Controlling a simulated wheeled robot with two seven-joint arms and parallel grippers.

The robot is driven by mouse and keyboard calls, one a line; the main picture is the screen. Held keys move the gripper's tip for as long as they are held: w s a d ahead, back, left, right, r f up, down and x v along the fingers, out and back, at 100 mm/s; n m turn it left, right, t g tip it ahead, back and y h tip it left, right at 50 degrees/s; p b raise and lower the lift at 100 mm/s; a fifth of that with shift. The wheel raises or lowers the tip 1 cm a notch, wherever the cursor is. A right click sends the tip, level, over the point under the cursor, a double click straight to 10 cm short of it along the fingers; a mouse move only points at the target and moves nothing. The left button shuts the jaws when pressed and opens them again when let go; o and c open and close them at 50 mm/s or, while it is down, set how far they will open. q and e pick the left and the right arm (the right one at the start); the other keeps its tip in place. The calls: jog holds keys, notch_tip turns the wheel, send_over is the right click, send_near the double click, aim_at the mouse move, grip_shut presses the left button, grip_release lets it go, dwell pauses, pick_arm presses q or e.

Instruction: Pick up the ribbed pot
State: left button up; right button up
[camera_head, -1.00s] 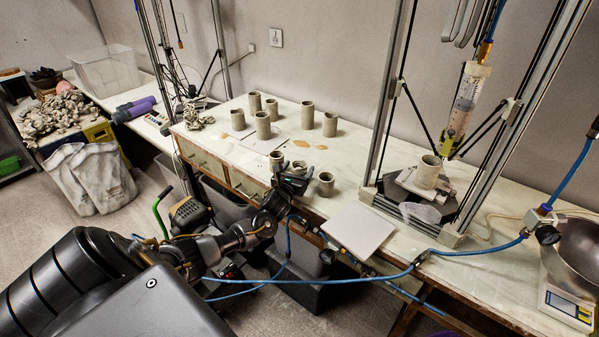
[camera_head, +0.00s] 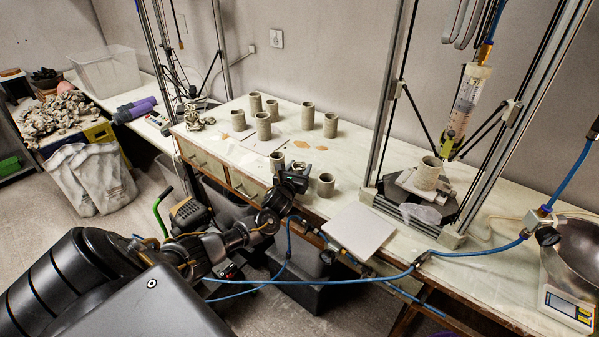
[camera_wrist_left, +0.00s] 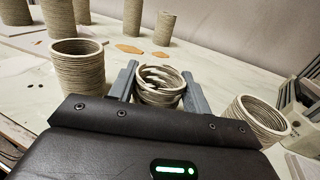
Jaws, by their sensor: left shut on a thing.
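In the left wrist view a short grey clay ribbed pot (camera_wrist_left: 160,88), with a wavy, coiled rim, stands between the two grey fingers of my left gripper (camera_wrist_left: 163,92). The gripper is shut on it. In the head view my left gripper (camera_head: 298,172) is over the front edge of the table, and it mostly hides the held pot. I cannot tell whether the pot's base touches the table. My right gripper is not in view.
One ribbed pot (camera_wrist_left: 79,68) stands close left of the gripper, another (camera_wrist_left: 258,120) close right. Several taller pots (camera_head: 263,125) stand farther back. A white board (camera_head: 358,228) lies right of the gripper; a clay printer frame (camera_head: 387,100) rises beyond. Blue hoses (camera_head: 380,277) cross in front.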

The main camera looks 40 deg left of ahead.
pick_arm(q)
jog(key=shift+r, duration=0.45)
notch_tip(320, 180, up, 2)
jog(key=shift+r, duration=0.25)
jog(key=s+d+r+b, duration=0.3)
jog(key=s+d+r, duration=0.5)
jog(key=s, duration=0.3)
jog(key=shift+d+r, duration=0.35)
jog(key=shift+r, duration=0.45)
